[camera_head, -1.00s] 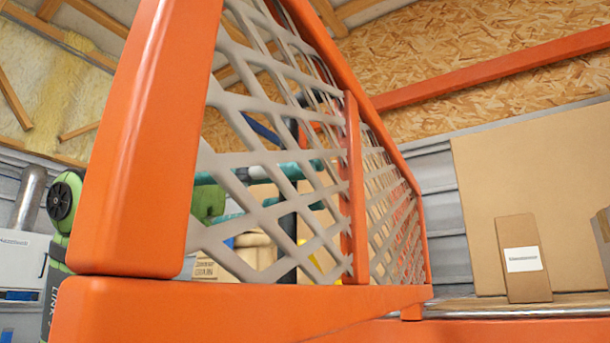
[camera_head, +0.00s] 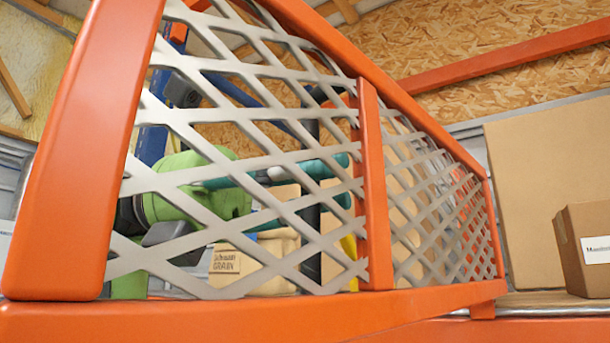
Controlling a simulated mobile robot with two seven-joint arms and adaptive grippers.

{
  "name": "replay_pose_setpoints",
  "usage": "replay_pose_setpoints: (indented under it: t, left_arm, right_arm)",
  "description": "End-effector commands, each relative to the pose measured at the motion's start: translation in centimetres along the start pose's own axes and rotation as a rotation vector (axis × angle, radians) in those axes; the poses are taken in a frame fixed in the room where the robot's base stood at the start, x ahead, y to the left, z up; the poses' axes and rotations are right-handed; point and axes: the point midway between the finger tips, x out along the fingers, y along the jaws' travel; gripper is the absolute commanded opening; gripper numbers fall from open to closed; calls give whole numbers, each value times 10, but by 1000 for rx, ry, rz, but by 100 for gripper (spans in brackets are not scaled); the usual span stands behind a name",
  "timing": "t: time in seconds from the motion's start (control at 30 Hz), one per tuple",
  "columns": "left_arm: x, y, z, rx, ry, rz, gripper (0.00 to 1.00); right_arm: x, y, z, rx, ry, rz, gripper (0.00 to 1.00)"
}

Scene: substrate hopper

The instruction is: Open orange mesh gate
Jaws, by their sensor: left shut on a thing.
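The orange mesh gate (camera_head: 376,190) fills the middle of the head view, an orange frame with pale diamond mesh and an upright bar. Its thick near post (camera_head: 85,150) leans at the left, above a long orange rail (camera_head: 210,325). My green left arm shows through the mesh at the left. My left gripper (camera_head: 168,240) is a dark grey shape there, partly hidden by the strands. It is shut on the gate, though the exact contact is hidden. My right gripper cannot be made out.
A cardboard box (camera_head: 585,248) with a white label stands on a ledge at the right, before a large brown panel (camera_head: 535,185). Behind the mesh are teal pipes (camera_head: 315,168) and a grain sack (camera_head: 250,265). An orange beam (camera_head: 510,58) crosses above.

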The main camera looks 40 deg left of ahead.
Motion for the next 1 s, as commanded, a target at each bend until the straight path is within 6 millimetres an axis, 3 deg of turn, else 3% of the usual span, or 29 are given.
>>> replay_pose_setpoints:
  t: [0.13, 0.17, 0.2, 0.53, 0.67, 1.0]
  left_arm:
    - [1, 1, -1, -2, 5, 0, 0]
    - [1, 1, -1, -2, 5, 0, 29]
    - [1, 1, -1, -1, 5, 0, 45]
    - [0, 0, 0, -1, 2, -1, 46]
    - [-9, 1, 0, -1, 0, 0, 46]
    - [-77, 1, 1, -2, -1, 1, 46]
  right_arm:
    - [0, 2, 0, 0, 0, 2, 40]
    - [0, 2, 0, 0, 0, 3, 40]
    - [0, 2, 0, 0, 0, 3, 40]
    - [0, 5, 0, 0, -1, 6, 40]
    - [0, 4, 0, 0, -1, 5, 40]
    - [0, 2, 1, 0, -2, 2, 40]
